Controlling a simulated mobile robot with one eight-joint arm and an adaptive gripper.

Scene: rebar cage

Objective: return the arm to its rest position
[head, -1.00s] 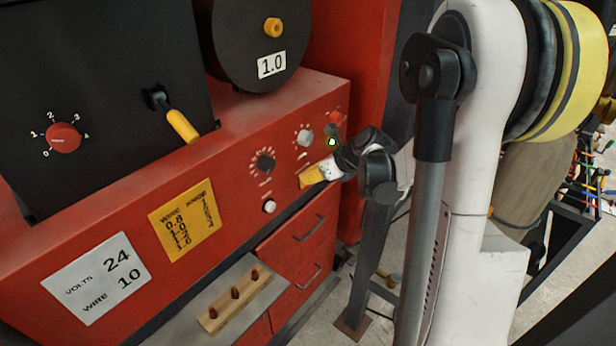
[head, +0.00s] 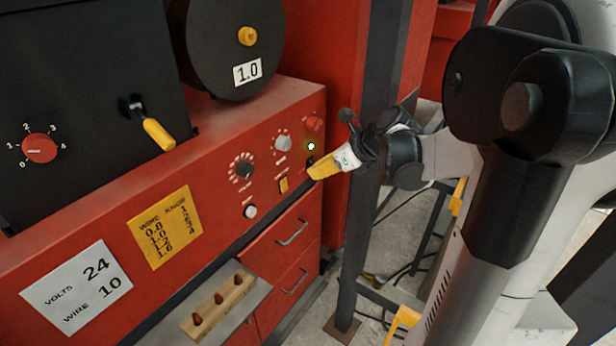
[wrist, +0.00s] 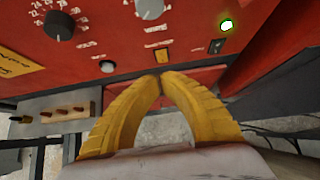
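My gripper (head: 318,172) has yellow fingers and is in front of the right end of the red machine's control panel (head: 215,215), just below the lit green lamp (head: 311,146). The wrist view shows the two yellow fingers (wrist: 163,77) curving together at their tips, with nothing between them. They point at the panel's lower edge, near a small yellow switch (wrist: 161,56). The fingertips look apart from the panel, but the exact gap is hard to tell. My white arm is bent at the right of the head view.
A dark upright post (head: 368,180) stands close beside my wrist. Red drawers (head: 290,245) with handles are below the panel. A shelf with a wooden peg block (head: 218,307) juts out at lower left. A black spool (head: 225,45) sits on top of the machine.

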